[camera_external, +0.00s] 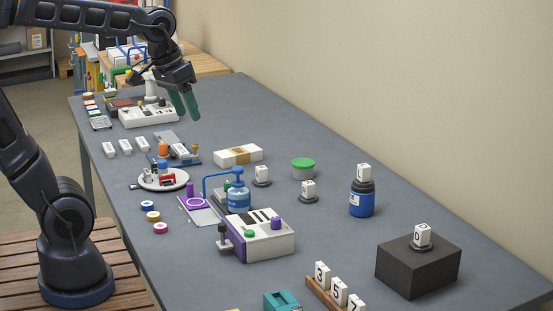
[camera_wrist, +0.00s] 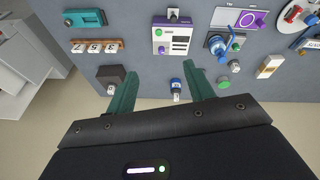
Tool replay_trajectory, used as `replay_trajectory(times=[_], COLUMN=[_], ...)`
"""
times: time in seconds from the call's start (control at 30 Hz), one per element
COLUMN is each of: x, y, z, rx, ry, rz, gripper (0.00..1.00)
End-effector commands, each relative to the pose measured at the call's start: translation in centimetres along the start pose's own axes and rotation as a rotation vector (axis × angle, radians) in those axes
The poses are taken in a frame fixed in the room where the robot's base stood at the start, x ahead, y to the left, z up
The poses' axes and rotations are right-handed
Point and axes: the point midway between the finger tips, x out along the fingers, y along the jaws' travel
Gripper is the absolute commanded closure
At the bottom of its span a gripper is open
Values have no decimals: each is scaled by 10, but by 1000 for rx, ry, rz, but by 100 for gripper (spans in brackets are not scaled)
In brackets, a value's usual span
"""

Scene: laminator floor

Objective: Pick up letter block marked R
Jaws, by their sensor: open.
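Several small white letter blocks stand on the grey table. One block (camera_external: 423,234) is on a dark box and its face looks like a D. Another block (camera_external: 364,172) is on the blue jar (camera_external: 362,198). Two more, a nearer block (camera_external: 308,188) and a farther block (camera_external: 262,173), stand on dark round discs. Their letters are too small to read, so I cannot tell which is R. My gripper (camera_external: 187,105) is open and empty, held above the far end of the table, well away from the blocks. In the wrist view its green fingers (camera_wrist: 160,85) are apart.
The dark box (camera_external: 418,267) sits front right. A green-lidded tub (camera_external: 303,169) and taped white carton (camera_external: 238,155) are near the blocks. A laminator-like machine (camera_external: 258,236), blue pump device (camera_external: 238,195) and number-block rack (camera_external: 335,293) stand along the table. A wall borders the right side.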

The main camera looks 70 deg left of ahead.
Motion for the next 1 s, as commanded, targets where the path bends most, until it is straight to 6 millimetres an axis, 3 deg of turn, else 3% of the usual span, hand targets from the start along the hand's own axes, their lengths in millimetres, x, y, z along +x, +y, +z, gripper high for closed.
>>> replay_trajectory(times=[0.47, 0.77, 1.0], x=[38, 83, 130], y=[-9, -28, -52], z=[-125, -199, -253], rx=[-356, -582, -764], ry=[-126, -202, -262], rz=[15, 17, 16], gripper=[47, 47, 47])
